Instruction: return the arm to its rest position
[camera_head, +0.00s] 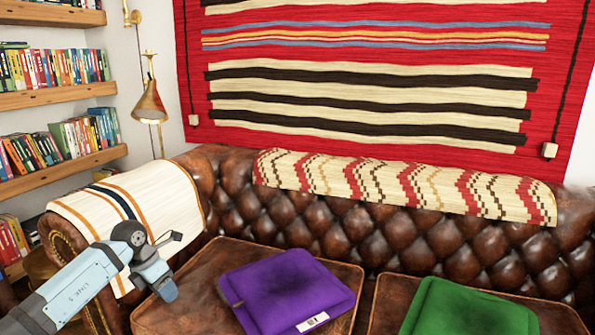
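My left arm comes in from the lower left. My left gripper (165,290) is at its end, pointing down, in front of the sofa's left armrest and over the left edge of the seat. Its fingers are too small and foreshortened to tell whether they are open or shut. No held object shows. A purple cushion (290,290) lies on the seat to the right of the gripper, apart from it. My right gripper is not in view.
A brown leather sofa (350,232) fills the lower part, with a striped cloth (150,200) over its left armrest and a patterned cloth (400,185) over its back. A green cushion (465,308) lies at right. Bookshelves (55,95) and a brass lamp (149,105) stand at left.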

